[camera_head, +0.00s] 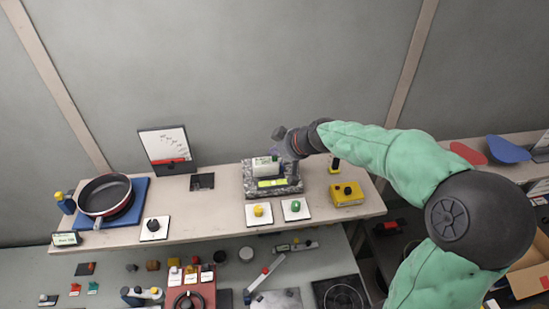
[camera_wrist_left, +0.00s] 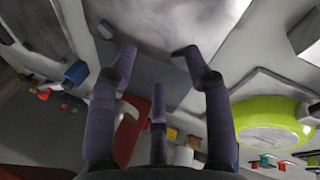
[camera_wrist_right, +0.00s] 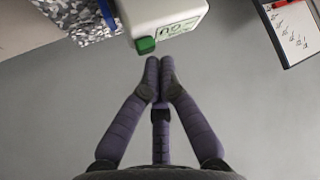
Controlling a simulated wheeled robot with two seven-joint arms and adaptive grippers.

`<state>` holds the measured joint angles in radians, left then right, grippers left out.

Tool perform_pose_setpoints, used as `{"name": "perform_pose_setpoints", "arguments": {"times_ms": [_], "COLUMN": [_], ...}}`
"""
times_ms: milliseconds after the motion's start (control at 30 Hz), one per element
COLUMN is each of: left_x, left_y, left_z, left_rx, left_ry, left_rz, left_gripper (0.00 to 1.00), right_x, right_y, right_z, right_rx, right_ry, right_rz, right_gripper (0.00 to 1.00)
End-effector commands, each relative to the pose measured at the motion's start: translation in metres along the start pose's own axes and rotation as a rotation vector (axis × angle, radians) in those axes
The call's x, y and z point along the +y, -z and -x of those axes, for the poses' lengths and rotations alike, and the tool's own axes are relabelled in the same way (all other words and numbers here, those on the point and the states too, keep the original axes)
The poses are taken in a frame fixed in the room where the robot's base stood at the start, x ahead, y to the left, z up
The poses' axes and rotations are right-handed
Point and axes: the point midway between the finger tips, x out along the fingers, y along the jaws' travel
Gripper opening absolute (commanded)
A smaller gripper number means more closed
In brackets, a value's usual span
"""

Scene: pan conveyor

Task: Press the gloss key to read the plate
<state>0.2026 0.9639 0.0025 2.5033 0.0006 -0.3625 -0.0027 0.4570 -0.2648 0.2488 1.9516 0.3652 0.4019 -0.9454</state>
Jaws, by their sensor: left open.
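A small white meter (camera_head: 265,166) sits on a speckled grey block (camera_head: 250,188) at the middle of the shelf. A yellow-green strip (camera_head: 272,183) shows in front of it. In the right wrist view the white meter (camera_wrist_right: 165,12) has a green key (camera_wrist_right: 146,45) at its near corner, beside green lettering. My right gripper (camera_wrist_right: 160,62) is shut and empty, its fingertips just below the green key; I cannot tell whether they touch it. In the head view the right gripper (camera_head: 279,142) is at the meter's far right side. My left gripper (camera_wrist_left: 152,55) is open and empty.
A pan (camera_head: 105,194) rests on a blue mat (camera_head: 128,212) at the left. A chart stand (camera_head: 165,143) is behind. Yellow (camera_head: 258,210) and green (camera_head: 295,206) buttons and a yellow box (camera_head: 346,198) line the shelf's front. A lower bench holds many small items.

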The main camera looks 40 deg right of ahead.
Motion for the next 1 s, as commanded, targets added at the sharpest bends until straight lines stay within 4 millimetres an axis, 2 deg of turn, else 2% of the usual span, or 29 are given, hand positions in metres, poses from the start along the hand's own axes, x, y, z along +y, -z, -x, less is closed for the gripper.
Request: {"name": "perform_pose_setpoints", "arguments": {"times_ms": [1000], "left_x": [-0.0029], "left_y": [0.0004], "left_z": [-0.0082], "left_rx": [0.000], "left_ry": [0.000], "left_rz": [0.000], "left_gripper": [0.50], "right_x": [-0.0002], "right_y": [-0.0051], "right_z": [-0.0048], "right_rx": [-0.001], "right_ry": [0.001], "right_rz": [0.000], "right_gripper": [0.00]}}
